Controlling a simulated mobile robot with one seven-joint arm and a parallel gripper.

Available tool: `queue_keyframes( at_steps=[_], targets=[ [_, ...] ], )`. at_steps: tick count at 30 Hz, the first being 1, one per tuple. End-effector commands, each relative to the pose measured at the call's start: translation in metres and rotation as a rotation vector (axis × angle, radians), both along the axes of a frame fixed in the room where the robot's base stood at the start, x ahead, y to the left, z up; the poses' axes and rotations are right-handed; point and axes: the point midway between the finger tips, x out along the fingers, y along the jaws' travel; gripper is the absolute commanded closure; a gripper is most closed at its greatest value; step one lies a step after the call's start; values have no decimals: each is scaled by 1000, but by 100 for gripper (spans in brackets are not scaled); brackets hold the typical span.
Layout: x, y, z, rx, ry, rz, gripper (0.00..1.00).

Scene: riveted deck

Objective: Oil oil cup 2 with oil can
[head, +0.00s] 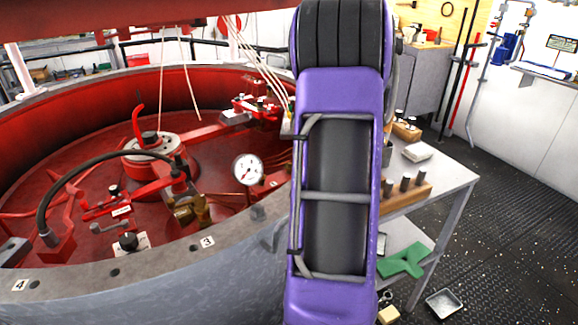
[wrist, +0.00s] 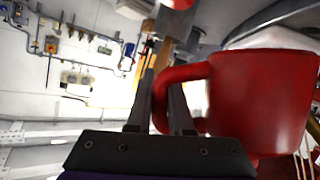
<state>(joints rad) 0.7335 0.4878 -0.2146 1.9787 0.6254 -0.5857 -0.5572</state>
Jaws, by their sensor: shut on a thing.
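In the wrist view the red oil can (wrist: 268,100) fills the right side, with its loop handle (wrist: 188,74) towards the left. My gripper (wrist: 161,84) is shut on that handle. The can appears tilted in this view; its spout cannot be made out. In the head view my purple arm hides the gripper and the can. I cannot identify oil cup 2 in either view; no label 2 is visible. The round red machine (head: 80,165) carries label 3 (head: 207,242) and label 4 (head: 19,285) on its grey rim.
A white dial gauge (head: 248,169) and a curved black hose (head: 95,165) stand up inside the machine. A workbench (head: 450,178) with a wooden block of dark pegs (head: 405,194) is right of my arm. A metal tray (head: 444,304) lies on the open black floor.

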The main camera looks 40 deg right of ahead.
Motion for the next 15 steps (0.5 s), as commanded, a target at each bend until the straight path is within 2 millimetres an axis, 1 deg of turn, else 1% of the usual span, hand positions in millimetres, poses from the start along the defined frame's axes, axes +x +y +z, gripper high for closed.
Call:
queue_keyframes(
  at_steps=[15],
  targets=[
    [2,1,2,-15,21,-1,100]
  ],
)
